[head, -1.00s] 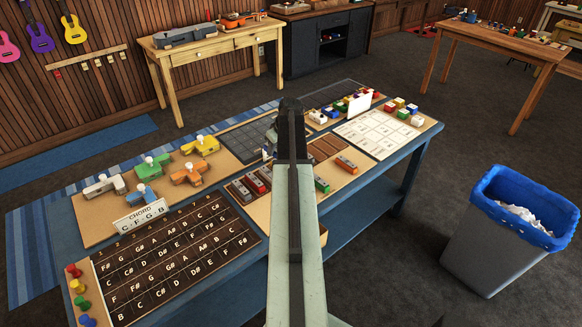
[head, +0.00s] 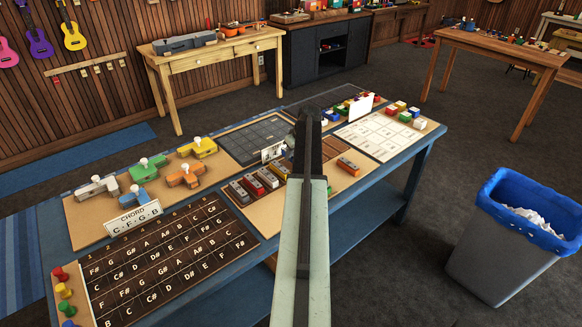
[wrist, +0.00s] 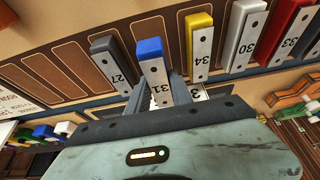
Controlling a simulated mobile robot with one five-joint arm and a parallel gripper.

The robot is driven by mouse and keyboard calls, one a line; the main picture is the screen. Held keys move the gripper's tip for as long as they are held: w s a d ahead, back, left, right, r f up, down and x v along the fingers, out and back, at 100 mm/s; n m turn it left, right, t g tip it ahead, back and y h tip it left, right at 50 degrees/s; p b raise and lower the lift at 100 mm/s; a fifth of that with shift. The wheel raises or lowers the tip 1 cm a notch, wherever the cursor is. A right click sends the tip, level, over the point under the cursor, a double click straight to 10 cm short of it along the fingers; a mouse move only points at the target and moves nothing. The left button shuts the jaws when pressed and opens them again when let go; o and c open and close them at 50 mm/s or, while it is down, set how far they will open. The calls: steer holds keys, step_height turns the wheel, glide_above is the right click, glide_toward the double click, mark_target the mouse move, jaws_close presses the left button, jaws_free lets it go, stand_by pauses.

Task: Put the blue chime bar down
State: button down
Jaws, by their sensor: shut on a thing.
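The bar lies between a grey bar (wrist: 112,62) marked 27 and a yellow-ended bar (wrist: 199,50) marked 34. I cannot tell whether its underside touches the board. In the head view my arm hides the gripper's fingers and the blue bar.
Brown slots (wrist: 70,70) beside the grey bar are empty. A red-ended bar (wrist: 245,35) and others lie on the other side. The head view shows the blue table (head: 385,170), a chord sign (head: 133,217), a note chart (head: 165,262) and a bin (head: 505,245).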

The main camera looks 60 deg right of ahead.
steer(key=shift+f+b, duration=1.6)
steer(key=shift+f, duration=0.35)
steer(key=c, duration=1.1)
jaws_free()
steer(key=shift+r, duration=0.15)
steer(key=shift+c, duration=0.2)
steer(key=shift+r+p, duration=0.2)
steer(key=shift+p, duration=0.15)
steer(key=p+v, duration=1)
steer(key=v, duration=0.1)
steer(key=shift+w+r, duration=0.15)
steer(key=shift+r, duration=0.05)
steer(key=shift+s+a+r+p, duration=0.1)
steer(key=shift+s+r+p, duration=0.2)
steer(key=shift+p, duration=0.3)
steer(key=shift+f, duration=0.1)
